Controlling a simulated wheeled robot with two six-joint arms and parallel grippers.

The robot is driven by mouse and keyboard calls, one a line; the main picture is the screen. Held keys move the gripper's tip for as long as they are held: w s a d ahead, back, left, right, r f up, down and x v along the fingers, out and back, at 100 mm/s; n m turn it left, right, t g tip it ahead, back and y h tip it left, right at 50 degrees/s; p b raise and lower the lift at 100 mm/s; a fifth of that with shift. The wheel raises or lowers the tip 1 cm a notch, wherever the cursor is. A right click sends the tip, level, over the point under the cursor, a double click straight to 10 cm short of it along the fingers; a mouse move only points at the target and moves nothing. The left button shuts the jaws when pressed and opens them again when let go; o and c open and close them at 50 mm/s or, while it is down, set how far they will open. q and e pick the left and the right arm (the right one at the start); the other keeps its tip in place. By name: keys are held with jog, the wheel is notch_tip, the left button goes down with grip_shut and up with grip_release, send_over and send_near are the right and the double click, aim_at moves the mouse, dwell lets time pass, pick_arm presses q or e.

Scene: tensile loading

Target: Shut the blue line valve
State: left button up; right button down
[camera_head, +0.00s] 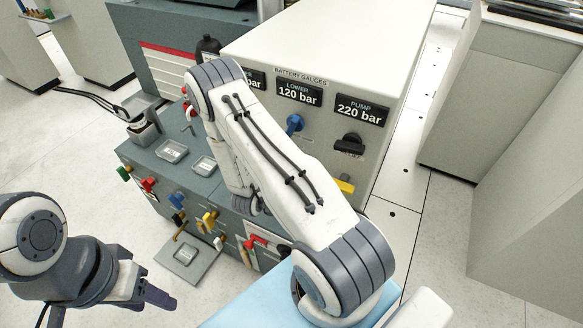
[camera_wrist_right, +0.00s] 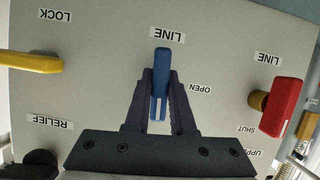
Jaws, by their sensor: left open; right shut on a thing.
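The blue line valve handle (camera_wrist_right: 161,85) stands in the middle of the pale panel in the right wrist view. It runs upright in the picture, between an upside-down LINE label and the gripper, with an OPEN label to its right. My right gripper (camera_wrist_right: 160,76) has its dark fingers on both sides of the handle, shut on it. In the head view my right arm hides this handle and the right gripper. My left gripper (camera_head: 158,294) is open and empty at the lower left, in front of the grey cabinet and apart from it.
A yellow LOCK lever (camera_wrist_right: 30,62) and a red LINE handle (camera_wrist_right: 282,107) flank the blue one. A black knob (camera_head: 350,143) and another blue knob (camera_head: 294,124) sit under the gauges. The grey cabinet (camera_head: 135,155) carries small coloured valves and trays. Floor is clear at left.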

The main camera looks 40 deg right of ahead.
jog(key=shift+m, duration=0.3)
dwell(0.5)
jog(key=c, duration=0.8)
grip_release()
jog(key=shift+o, duration=0.2)
jog(key=v, duration=1)
jog(key=shift+s, duration=0.35)
jog(key=shift+a+r, duration=0.1)
